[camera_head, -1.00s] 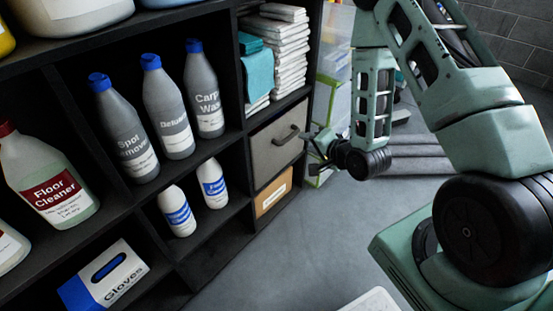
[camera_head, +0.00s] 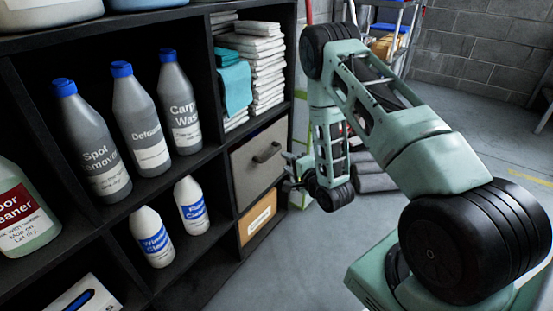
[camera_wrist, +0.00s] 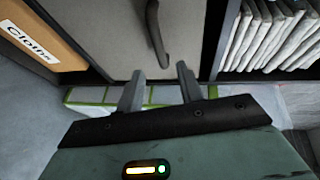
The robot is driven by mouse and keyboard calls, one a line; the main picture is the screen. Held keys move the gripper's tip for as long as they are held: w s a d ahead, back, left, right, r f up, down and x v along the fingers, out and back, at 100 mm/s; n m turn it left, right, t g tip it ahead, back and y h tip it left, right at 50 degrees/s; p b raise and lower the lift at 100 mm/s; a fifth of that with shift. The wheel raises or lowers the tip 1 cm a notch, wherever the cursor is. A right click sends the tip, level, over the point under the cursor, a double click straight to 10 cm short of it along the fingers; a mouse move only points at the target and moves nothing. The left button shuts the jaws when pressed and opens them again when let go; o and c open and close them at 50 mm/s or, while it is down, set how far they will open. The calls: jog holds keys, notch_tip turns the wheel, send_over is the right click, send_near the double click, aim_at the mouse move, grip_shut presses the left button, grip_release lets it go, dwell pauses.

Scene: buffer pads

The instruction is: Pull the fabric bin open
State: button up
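The grey fabric bin (camera_head: 257,168) sits in a cubby of the black shelf, its front about level with the shelf face, and looks shut. Its dark handle (camera_head: 267,153) is on the front; it also shows in the wrist view (camera_wrist: 158,34), running up and down there. My gripper (camera_head: 290,170) is in front of the bin, to the right of the handle. In the wrist view my gripper (camera_wrist: 160,82) has its two fingers apart with nothing between them. The fingertips lie short of the handle's near end, with no clear contact.
A tan box labelled Cloths (camera_head: 257,217) sits below the bin. Folded white cloths (camera_head: 262,60) and teal cloths (camera_head: 234,87) are above it. Grey bottles (camera_head: 139,120) stand on the shelf to the left. Grey floor is open in front of the shelf.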

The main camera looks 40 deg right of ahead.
aim_at(274, 154)
jog(key=w, duration=0.3)
jog(key=w+f+b, duration=0.1)
jog(key=w, duration=0.3)
jog(key=shift+w+d+f, duration=0.2)
jog(key=shift+c, duration=0.4)
grip_shut()
